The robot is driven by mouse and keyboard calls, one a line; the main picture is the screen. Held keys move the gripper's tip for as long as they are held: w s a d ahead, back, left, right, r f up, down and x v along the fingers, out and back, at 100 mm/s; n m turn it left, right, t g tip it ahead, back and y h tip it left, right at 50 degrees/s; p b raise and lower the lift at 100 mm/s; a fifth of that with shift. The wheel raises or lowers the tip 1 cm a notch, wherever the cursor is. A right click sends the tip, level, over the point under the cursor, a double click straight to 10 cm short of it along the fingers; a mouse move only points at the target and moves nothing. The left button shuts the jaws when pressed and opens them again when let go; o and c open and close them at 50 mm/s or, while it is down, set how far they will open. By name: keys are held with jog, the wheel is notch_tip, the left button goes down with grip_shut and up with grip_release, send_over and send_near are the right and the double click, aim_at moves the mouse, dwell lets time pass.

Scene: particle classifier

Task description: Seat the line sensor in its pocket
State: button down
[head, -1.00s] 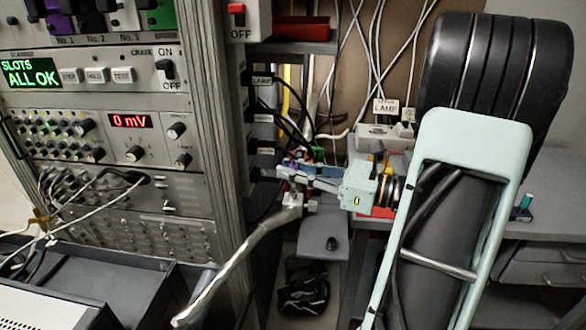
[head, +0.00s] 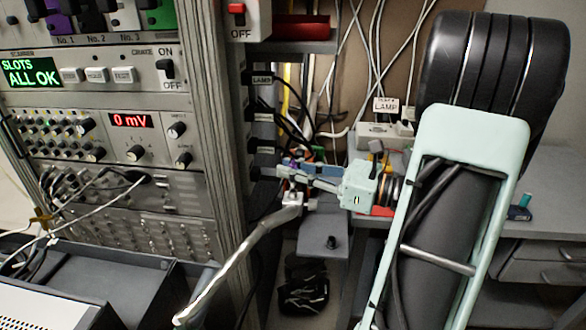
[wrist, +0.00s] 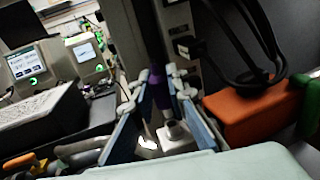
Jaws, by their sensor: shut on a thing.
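My gripper (head: 291,167) reaches left from the pale green wrist, in front of the rack's right side. Its blue-grey fingers are shut on a small purple piece, which I take to be the line sensor (wrist: 157,80); it shows between the fingertips in the wrist view. In the head view the fingers mostly hide it. A grey block fitting (head: 292,199) sits just below the fingertips, on top of a bent silver pipe (head: 230,266). It also shows between the fingers in the wrist view (wrist: 175,131). I cannot tell which opening is the pocket, or whether the sensor touches it.
The instrument rack (head: 110,160) stands close on the left, with loose cables on its front. Black cables (head: 290,122) hang behind the gripper. A power strip (head: 378,134) lies behind on the right. An orange block (wrist: 245,115) is beside the right finger in the wrist view.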

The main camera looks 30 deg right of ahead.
jog(key=shift+f+b, duration=0.7)
jog(key=shift+f, duration=0.75)
jog(key=c, duration=1.8)
grip_release()
jog(key=shift+d, duration=0.1)
jog(key=v, duration=1.2)
